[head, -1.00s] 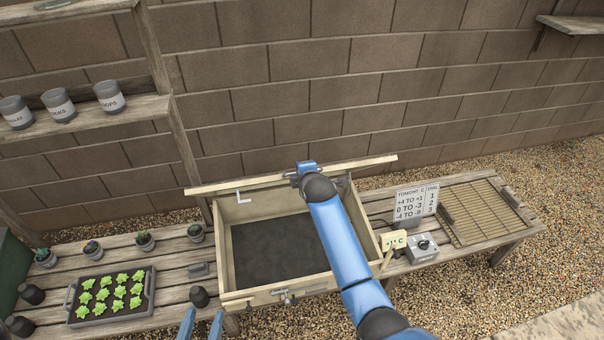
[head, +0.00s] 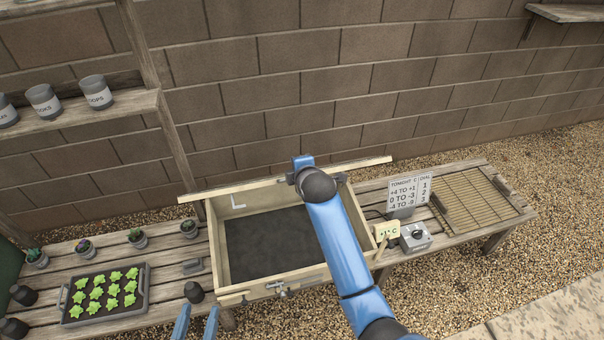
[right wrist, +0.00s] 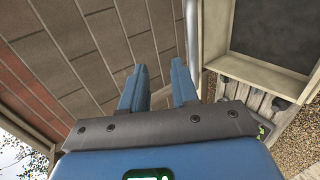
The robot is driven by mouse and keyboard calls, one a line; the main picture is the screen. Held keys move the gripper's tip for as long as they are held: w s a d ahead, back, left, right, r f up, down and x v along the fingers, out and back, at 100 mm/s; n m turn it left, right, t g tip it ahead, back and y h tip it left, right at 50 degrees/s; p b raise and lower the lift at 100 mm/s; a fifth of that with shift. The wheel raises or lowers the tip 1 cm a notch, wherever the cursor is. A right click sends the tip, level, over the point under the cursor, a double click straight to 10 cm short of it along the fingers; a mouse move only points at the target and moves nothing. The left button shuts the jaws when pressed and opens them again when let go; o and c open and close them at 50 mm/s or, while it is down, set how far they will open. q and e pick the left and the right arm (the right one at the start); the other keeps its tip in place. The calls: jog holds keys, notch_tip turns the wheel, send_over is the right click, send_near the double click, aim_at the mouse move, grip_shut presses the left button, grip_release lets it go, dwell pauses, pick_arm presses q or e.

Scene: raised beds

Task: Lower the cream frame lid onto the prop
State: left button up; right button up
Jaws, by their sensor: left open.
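The cream frame lid (head: 230,190) shows as a long, thin cream bar along the back of the open cream cold frame (head: 305,278), seen nearly edge-on. A small pale bent rod (head: 237,205), perhaps the prop, is inside the frame's back left corner. My right gripper (head: 303,163) is at the lid's bar; its wrist hides part of it. In the right wrist view its fingers (right wrist: 160,88) are apart with only wall between them. My left gripper (head: 197,325) is open and empty at the front.
Left of the frame are a seedling tray (head: 103,317), small pots (head: 138,239) and a dark weight-like object (head: 194,292). A brick wall stands close behind.

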jog(key=shift+b+v, duration=0.4)
jog(key=shift+v, duration=2.45)
jog(key=shift+f, duration=0.1)
notch_tip(320, 180, up, 7)
jog(key=a+m+t+y, duration=0.1)
jog(key=m+t+y, duration=0.1)
jog(key=m+t, duration=0.25)
jog(key=s+d+f+m+h+b, duration=0.1)
jog(key=s+d+f+m+h, duration=0.1)
jog(key=s+d+f+m, duration=0.3)
jog(key=s+d+f+m+t+h+b, duration=0.1)
jog(key=s+d+f+m, duration=0.5)
jog(key=s+d, duration=0.6)
jog(key=s+d+f+m+t+h+b, duration=0.1)
jog(key=s+d+f+m, duration=0.5)
jog(key=s, duration=1.3)
jog(key=shift+d+f+h+b, duration=0.55)
jog(key=shift+d+h+b, duration=0.4)
jog(key=shift+d, duration=0.25)
